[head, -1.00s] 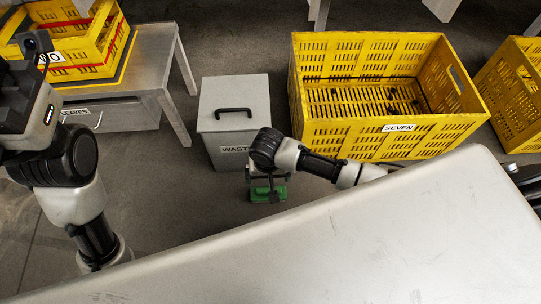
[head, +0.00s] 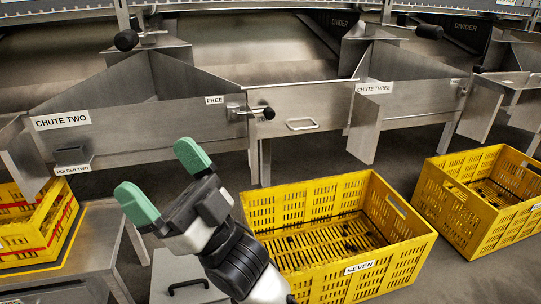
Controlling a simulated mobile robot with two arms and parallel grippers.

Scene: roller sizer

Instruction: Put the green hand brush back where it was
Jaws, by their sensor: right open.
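My right gripper (head: 159,177) is raised in the middle left of the head view, with its two green fingertips wide apart. Nothing shows between them. The green hand brush is not seen in the head view now. A small dark holder (head: 72,157) labelled HOLDER TWO is on the front of chute two (head: 60,125), left of and beyond my right gripper. No brush shows in it. My left gripper is not in view.
A yellow crate labelled SEVEN (head: 405,255) stands on the floor right of my right arm, with another yellow crate (head: 455,200) further right. A grey lidded bin (head: 175,270) is below my gripper. A metal table (head: 100,235) bears yellow crates at left.

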